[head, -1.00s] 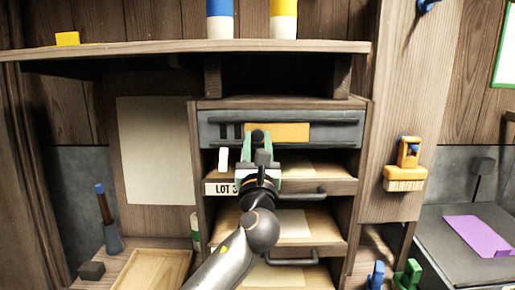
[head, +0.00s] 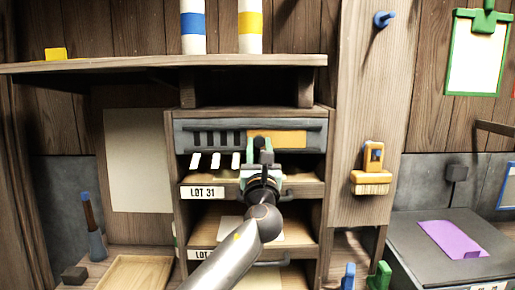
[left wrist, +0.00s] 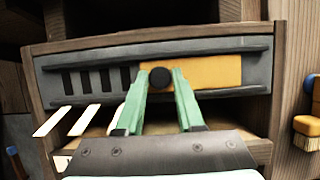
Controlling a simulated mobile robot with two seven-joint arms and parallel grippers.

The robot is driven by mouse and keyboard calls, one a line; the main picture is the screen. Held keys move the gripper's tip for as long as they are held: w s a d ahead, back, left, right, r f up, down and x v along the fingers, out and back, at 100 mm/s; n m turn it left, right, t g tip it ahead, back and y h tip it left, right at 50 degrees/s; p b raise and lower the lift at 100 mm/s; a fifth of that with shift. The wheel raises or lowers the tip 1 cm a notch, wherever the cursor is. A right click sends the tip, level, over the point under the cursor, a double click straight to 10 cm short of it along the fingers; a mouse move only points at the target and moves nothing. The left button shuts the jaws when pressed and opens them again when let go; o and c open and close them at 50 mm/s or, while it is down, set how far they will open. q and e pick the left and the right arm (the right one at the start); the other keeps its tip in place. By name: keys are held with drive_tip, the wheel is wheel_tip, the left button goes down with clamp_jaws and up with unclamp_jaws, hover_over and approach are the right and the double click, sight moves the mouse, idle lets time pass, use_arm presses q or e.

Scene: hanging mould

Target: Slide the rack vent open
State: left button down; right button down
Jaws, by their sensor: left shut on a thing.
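The rack vent (head: 220,138) is a grey panel with dark vertical slots across the top of the wooden rack. Its orange slider plate (head: 277,139) sits toward the right, and several slots are uncovered to its left. The slider also shows in the left wrist view (left wrist: 215,72), with a round black knob (left wrist: 160,78) at its left end. My left gripper (head: 260,156) is in front of the vent. Its green fingers (left wrist: 160,88) are shut on the knob, one on each side. My right gripper is not in view.
Below the vent are rack shelves with a LOT 31 label (head: 202,193) and handles. A yellow brush (head: 371,177) hangs on the post at right. A wooden shelf (head: 160,63) overhangs the rack.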

use_arm(q)
drive_tip(key=shift+s+d+r, duration=0.1)
drive_tip(key=shift+d+r, duration=0.05)
drive_tip(key=shift+d, duration=0.05)
drive_tip(key=c, duration=0.9)
unclamp_jaws()
drive_tip(key=shift+c, duration=0.2)
drive_tip(key=o, duration=0.4)
drive_tip(key=shift+d, duration=0.15)
drive_tip(key=shift+s+f, duration=0.3)
drive_tip(key=shift+f, duration=0.05)
drive_tip(key=b+v, duration=0.1)
drive_tip(key=v, duration=1)
drive_tip(key=shift+s+b, duration=0.3)
drive_tip(key=shift+b, duration=0.1)
drive_tip(key=shift+f, duration=0.15)
